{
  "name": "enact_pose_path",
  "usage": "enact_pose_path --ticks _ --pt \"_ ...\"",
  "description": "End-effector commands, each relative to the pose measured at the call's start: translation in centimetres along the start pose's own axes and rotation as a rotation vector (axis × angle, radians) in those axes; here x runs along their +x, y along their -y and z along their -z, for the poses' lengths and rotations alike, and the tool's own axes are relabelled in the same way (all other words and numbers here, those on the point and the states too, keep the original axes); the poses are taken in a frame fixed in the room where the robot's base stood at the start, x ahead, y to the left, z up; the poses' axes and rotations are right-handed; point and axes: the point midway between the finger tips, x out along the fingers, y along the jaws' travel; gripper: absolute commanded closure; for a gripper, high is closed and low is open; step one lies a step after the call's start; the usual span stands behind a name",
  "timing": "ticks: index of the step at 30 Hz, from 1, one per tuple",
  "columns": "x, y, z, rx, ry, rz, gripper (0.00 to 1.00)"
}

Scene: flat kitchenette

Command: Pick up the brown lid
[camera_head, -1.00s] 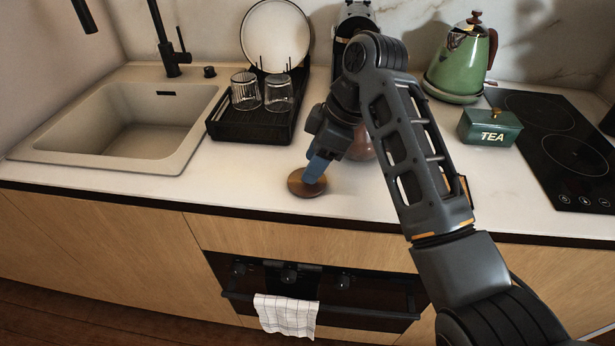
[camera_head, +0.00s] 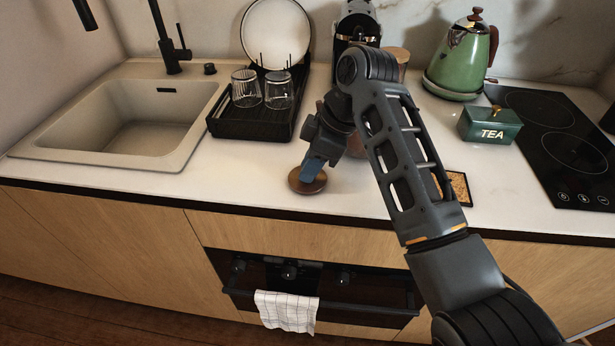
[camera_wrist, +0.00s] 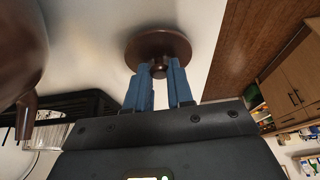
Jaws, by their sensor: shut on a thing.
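The brown lid (camera_head: 307,182) is a round disc with a small knob, on the white counter near its front edge in the head view. In the wrist view the lid (camera_wrist: 158,45) is at the top middle, its knob between the blue fingertips. My gripper (camera_head: 313,168) comes down on the lid from above, and its fingers (camera_wrist: 159,74) are shut on the knob. I cannot tell whether the lid is clear of the counter. A brown rounded pot (camera_wrist: 20,50) shows at the left of the wrist view; in the head view my arm mostly hides it.
A black dish rack (camera_head: 252,122) with two glasses and a plate stands behind left, beside the sink (camera_head: 140,115). A green kettle (camera_head: 461,62), a TEA box (camera_head: 490,125) and a black hob (camera_head: 560,140) are at the right. A cork-filled tray (camera_head: 459,188) lies behind my arm.

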Motion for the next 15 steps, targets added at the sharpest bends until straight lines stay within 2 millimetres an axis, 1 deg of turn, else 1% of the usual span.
enact_pose_path --ticks 11,15 --pt "-0.14 -0.03 0.07 0.000 -0.001 -0.001 1.00" --pt "-0.78 -0.07 0.36 -0.001 -0.001 -0.002 1.00"
